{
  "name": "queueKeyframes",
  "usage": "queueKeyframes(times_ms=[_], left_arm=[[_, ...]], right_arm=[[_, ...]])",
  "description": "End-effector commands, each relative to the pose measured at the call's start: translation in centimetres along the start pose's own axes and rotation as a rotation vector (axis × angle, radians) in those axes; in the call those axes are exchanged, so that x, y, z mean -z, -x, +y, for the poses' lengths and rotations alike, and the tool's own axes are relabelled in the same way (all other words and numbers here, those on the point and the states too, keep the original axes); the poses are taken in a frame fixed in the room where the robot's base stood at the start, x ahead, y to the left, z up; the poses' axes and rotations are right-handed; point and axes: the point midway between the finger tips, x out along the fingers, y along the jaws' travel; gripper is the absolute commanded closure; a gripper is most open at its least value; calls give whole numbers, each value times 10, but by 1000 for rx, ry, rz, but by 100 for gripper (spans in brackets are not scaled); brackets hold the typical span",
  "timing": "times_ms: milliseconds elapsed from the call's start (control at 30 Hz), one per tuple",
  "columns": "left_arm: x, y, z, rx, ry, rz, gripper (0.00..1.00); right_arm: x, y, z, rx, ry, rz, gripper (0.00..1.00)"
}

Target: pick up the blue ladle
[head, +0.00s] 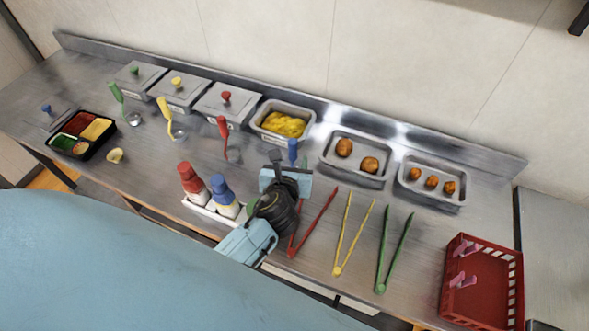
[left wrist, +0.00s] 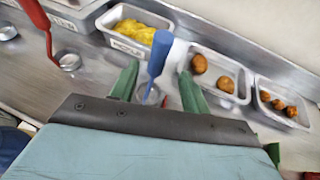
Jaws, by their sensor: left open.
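The blue ladle (left wrist: 158,55) stands with its blue handle up in the left wrist view, seen between the two green fingers of my left gripper (left wrist: 157,85). The fingers are apart, with the handle between them in the picture; I cannot tell whether either touches it. In the head view the top of the blue ladle (head: 292,150) shows just beyond my left gripper (head: 290,164), whose arm hides its lower part. My right gripper is not in view.
A tray of yellow food (head: 262,128) is behind the ladle, and trays with brown balls (head: 335,172) are to the right. A red ladle (head: 222,128) stands to the left. Red (head: 325,207), yellow (head: 347,226) and green tongs (head: 384,240) and a red basket (head: 452,280) are to the right. Squeeze bottles (head: 192,183) stand near my arm.

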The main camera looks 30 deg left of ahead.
Motion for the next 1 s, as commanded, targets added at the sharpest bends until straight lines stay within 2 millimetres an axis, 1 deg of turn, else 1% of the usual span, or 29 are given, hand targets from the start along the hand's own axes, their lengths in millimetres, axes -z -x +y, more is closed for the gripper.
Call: queueKeyframes(times_ms=[33,133,267,333,400,500,600,700,900,1000], left_arm=[[0,-8,0,-1,0,0,54],[0,-18,0,-1,0,0,54],[0,-25,0,-1,1,0,54],[0,-33,2,-2,2,1,54],[-1,-44,3,-2,4,0,54],[0,-60,4,-1,4,1,54],[0,-69,4,-1,3,1,54],[0,-73,4,0,2,1,54],[0,-73,4,0,2,1,54],[0,-73,4,0,2,1,67]], right_arm=[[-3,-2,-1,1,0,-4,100],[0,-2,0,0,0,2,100],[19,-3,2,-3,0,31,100],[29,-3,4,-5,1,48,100],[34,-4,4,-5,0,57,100],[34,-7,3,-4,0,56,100],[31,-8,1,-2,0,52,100],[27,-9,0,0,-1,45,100],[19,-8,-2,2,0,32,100],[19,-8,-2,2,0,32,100]])
